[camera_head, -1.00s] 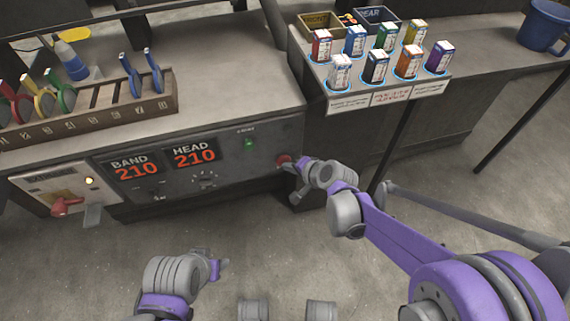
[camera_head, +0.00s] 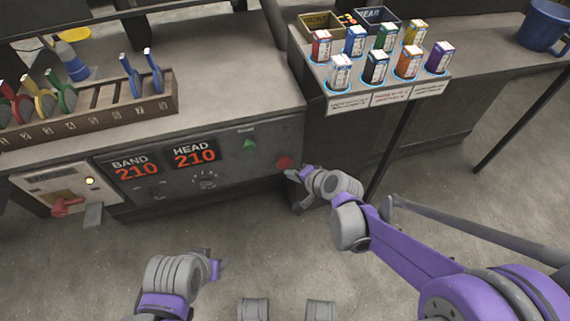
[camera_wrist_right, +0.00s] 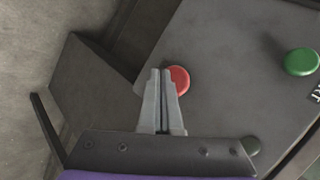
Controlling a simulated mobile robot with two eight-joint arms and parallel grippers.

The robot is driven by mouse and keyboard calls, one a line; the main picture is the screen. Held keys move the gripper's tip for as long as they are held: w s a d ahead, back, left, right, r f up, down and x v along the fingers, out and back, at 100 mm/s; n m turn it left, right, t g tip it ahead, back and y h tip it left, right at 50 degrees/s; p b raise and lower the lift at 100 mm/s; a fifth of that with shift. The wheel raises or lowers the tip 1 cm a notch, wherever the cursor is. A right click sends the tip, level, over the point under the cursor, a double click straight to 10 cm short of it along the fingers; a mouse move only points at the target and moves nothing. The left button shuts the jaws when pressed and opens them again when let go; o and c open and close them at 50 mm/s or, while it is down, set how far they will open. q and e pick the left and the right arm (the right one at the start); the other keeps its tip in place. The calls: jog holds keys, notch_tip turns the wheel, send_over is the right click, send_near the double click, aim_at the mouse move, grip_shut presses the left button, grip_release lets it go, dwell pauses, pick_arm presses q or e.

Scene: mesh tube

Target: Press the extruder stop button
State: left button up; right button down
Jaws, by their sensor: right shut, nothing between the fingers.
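My right gripper (camera_head: 292,174) is shut and empty, a little below and right of the button in the head view, with a small gap there. Its closed fingers also show in the right wrist view (camera_wrist_right: 160,75). My left gripper (camera_head: 216,266) hangs over the floor, away from the panel; its jaws are too small to read.
A green button (camera_head: 249,144) is left of the red one. BAND and HEAD displays (camera_head: 194,154) read 210. A red-handled switch (camera_head: 68,205) is at far left. A slotted wooden rack (camera_head: 100,122) and a stand of small boxes (camera_head: 318,87) are above. Floor in front is clear.

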pick_arm(q)
jog(key=shift+r, duration=0.2)
pick_arm(e)
jog(key=s, duration=0.1)
jog(key=s+d, duration=0.1)
jog(key=s, duration=0.2)
jog(key=shift+s+d, duration=0.2)
jog(key=shift+d, duration=0.05)
dwell(0.5)
jog(key=s+d+r+n+g+h, duration=0.2)
jog(key=s+d+n+h, duration=0.15)
jog(key=s+d, duration=0.6)
jog(key=s+d+r+n+g+h, duration=0.1)
jog(key=s+d+n+h, duration=0.25)
jog(key=s+d, duration=0.65)
pick_arm(q)
notch_tip(320, 180, up, 24)
jog(key=w+t+p, duration=0.1)
jog(key=p, duration=2)
jog(key=shift+w+r+p, duration=0.15)
jog(key=shift+r+p, duration=0.1)
jog(key=shift+p, duration=0.1)
pick_arm(e)
jog(key=s+a+r+t, duration=0.1)
jog(key=a+r, duration=0.2)
jog(key=r, duration=2.1)
jog(key=shift+r+y, duration=0.15)
jog(key=shift+y, duration=0.15)
jog(key=shift+s+a, duration=0.1)
